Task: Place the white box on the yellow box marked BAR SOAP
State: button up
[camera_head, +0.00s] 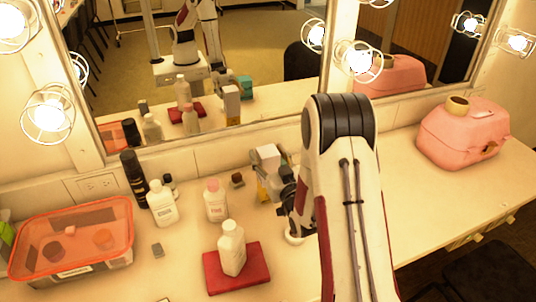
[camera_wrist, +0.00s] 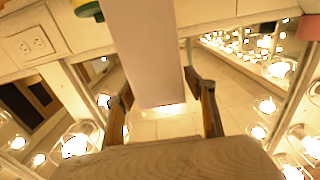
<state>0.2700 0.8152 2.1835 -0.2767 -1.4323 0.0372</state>
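The white box (camera_head: 265,154) is in the head view, slightly tilted, just above the yellow box (camera_head: 262,191). I cannot tell whether the two touch. The yellow box stands near the mirror wall, partly hidden by my gripper, and its lettering is too small to read. My gripper (camera_head: 284,174) is at the right side of the white box, mostly behind my arm.
A white bottle (camera_head: 232,250) stands on a red block (camera_head: 250,276) in front. Another white bottle (camera_head: 162,204), a pink-capped bottle (camera_head: 215,202) and a dark bottle (camera_head: 134,178) stand left. An orange-rimmed bin (camera_head: 72,271) is far left; a pink case (camera_head: 462,138) is right. The mirror (camera_head: 125,72) bounds the back.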

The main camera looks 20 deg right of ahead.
jog(key=shift+r, duration=0.2)
dwell(0.3)
jog(key=s, duration=1.2)
dwell(0.8)
jog(key=shift+a+r+n+g, duration=0.6)
jog(key=shift+a+r+g, duration=0.4)
jog(key=shift+r+g, duration=1.35)
jog(key=s+a+r+m+g+h, duration=0.1)
jog(key=s+a+r+g, duration=0.15)
jog(key=s, duration=0.35)
jog(key=s+a+r+g, duration=0.1)
jog(key=s+r, duration=0.3)
jog(key=s, duration=0.2)
jog(key=s+a+r+g, duration=0.1)
jog(key=s+a+g, duration=0.1)
jog(key=s, duration=0.7)
jog(key=s+a+r+g+y, duration=0.1)
jog(key=s+a+g, duration=0.1)
jog(key=s, duration=0.7)
jog(key=shift+s+a+r, duration=0.35)
jog(key=shift+a, duration=0.15)
